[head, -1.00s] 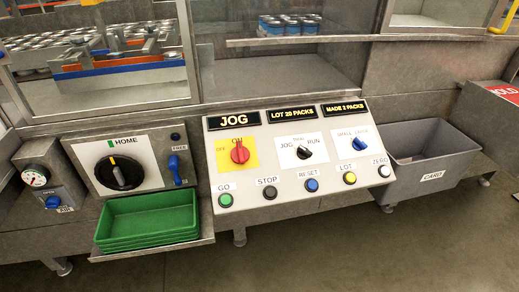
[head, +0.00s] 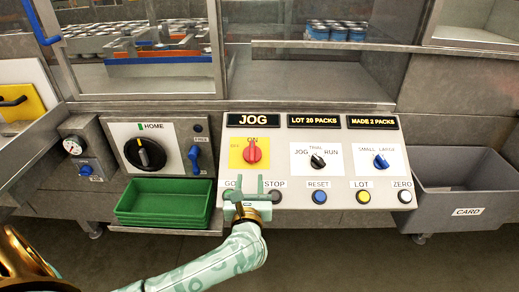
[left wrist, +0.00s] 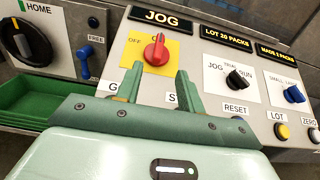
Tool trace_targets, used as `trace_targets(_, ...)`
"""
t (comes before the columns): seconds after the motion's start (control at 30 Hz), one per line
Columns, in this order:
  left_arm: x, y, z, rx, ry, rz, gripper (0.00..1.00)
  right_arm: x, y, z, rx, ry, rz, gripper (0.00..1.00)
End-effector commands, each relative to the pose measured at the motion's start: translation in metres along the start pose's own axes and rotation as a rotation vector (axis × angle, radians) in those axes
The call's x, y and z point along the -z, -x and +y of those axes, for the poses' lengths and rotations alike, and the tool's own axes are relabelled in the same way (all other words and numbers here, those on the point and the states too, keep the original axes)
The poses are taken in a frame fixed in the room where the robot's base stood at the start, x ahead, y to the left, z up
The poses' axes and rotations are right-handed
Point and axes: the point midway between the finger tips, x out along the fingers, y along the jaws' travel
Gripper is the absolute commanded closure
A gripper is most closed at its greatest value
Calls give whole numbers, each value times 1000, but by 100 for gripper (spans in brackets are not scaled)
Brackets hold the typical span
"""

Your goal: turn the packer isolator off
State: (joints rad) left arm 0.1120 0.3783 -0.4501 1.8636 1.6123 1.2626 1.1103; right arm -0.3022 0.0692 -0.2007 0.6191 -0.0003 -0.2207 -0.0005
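The packer isolator is a red rotary knob (head: 255,151) on a yellow plate (head: 236,160) at the left of the sloped control panel. Its pointer is upright, toward the ON label, with OFF to its left. It also shows in the left wrist view (left wrist: 156,50), beyond the fingers. My left gripper (head: 249,184) is below the knob, over the GO and STOP buttons, which it partly hides. Its two fingers are apart with nothing between them, also in the left wrist view (left wrist: 159,84). They are not around the knob. My right gripper is not in view.
The black JOG/TRIAL/RUN selector (head: 317,160) and blue SMALL/LARGE selector (head: 381,160) are right of the isolator. The black HOME knob (head: 145,154) and blue FREE lever (head: 195,158) are left. Green trays (head: 165,202) stand below; a grey CARD bin (head: 470,211) is at right.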

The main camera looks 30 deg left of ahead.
Motion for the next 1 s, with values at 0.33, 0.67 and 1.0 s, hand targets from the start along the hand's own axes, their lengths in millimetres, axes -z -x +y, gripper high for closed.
trace_targets(0.33,3,-86,0,-1,-8,-3,62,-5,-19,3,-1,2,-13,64)
trace_targets(0.67,2,-142,0,-1,-8,-1,62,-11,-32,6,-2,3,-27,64)
trace_targets(1.0,0,-148,0,0,-7,-1,62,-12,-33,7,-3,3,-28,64)
